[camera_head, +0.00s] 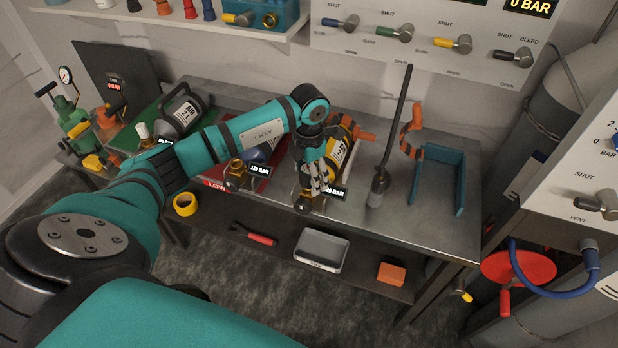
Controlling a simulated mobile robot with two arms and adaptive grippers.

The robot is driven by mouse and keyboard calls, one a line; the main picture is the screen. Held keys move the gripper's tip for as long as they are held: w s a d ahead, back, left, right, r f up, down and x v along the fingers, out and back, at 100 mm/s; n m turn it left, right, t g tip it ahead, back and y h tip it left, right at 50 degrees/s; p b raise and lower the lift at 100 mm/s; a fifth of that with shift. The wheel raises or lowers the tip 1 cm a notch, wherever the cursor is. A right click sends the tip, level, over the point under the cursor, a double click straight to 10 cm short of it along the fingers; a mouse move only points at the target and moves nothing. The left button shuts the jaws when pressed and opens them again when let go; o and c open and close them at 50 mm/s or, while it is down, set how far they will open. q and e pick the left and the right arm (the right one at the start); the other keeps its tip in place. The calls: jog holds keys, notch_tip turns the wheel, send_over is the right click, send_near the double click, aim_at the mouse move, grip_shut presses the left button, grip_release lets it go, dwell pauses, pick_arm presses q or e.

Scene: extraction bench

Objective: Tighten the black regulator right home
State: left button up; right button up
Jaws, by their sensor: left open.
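My left gripper (320,186) is open and points down at the front of the bench, over the valve end of a yellow-and-black cylinder (341,150). A dark fitting with some brass (305,201) shows just below and left of the fingers; it may be the black regulator. The fingers partly cover it, so I cannot tell whether they touch it or how far it is screwed in. A small pressure display (335,193) sits beside it. My right gripper is not in view.
A second cylinder with a brass fitting (236,176) lies left, partly behind my arm. A grey cylinder (181,110) lies on a green mat. Right of the gripper stand a tall black-rod tool (377,188) and a blue cradle (462,183). Bare bench lies between them.

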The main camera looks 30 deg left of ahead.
pick_arm(q)
jog(key=shift+r+n+p, duration=0.1)
jog(key=shift+n+p, duration=0.25)
jog(key=shift+n, duration=0.65)
jog(key=n+p, duration=0.1)
jog(key=n, duration=0.4)
jog(key=shift+p, duration=0.3)
jog(key=n+p, duration=0.1)
jog(key=n, duration=0.4)
jog(key=shift+p, duration=0.4)
jog(key=n, duration=0.3)
jog(key=shift+p, duration=0.3)
